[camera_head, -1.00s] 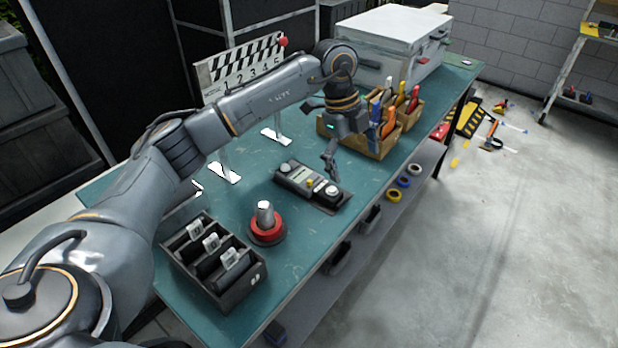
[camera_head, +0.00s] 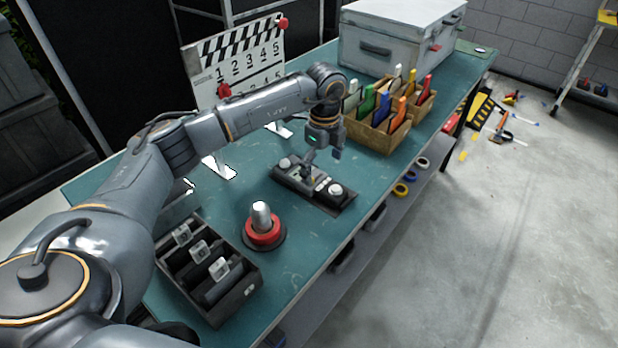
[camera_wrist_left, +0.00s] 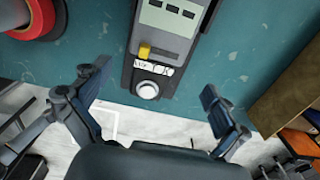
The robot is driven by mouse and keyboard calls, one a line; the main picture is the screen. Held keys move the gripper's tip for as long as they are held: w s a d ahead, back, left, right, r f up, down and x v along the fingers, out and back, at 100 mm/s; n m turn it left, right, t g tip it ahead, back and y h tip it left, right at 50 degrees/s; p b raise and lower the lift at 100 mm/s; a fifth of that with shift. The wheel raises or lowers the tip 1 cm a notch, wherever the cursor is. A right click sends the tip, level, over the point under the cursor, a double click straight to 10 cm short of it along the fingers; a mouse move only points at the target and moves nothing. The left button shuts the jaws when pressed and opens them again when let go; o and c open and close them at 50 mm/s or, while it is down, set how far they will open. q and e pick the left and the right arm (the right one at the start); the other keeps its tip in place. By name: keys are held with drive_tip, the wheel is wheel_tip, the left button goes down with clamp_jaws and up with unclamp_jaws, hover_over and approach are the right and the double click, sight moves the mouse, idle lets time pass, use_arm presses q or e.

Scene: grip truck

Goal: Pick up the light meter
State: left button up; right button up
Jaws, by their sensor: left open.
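The light meter (camera_head: 318,182) is a dark, narrow device with a grey face and pale round domes, lying in a black holder on the teal table. The left wrist view shows its grey face (camera_wrist_left: 165,42), a yellow button and a white dome. My left gripper (camera_head: 320,160) is open and empty, hanging over the meter from behind, its fingers partly covering it. In the left wrist view the spread fingers (camera_wrist_left: 152,84) sit on either side of the dome end. I cannot tell the exact height of the fingertips above it. My right gripper is not in view.
A red-ringed cylinder (camera_head: 262,233) and a black slotted box (camera_head: 208,290) stand left of the meter. A cardboard organiser (camera_head: 372,138) stands behind it on the right. A clapperboard (camera_head: 236,70) and a white case (camera_head: 395,50) are at the back. Bare table lies in front.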

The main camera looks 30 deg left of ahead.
sight(319, 181)
use_arm(q)
drive_tip(key=f, duration=0.2)
drive_tip(key=f+p, duration=0.1)
drive_tip(key=shift+s+a+f, duration=0.25)
drive_tip(key=shift+a+f, duration=0.15)
drive_tip(key=shift+w+f, duration=0.1)
drive_tip(key=shift+f, duration=0.25)
drive_tip(key=shift+c, duration=0.2)
drive_tip(key=c, duration=1.5)
drive_tip(key=shift+r, duration=0.2)
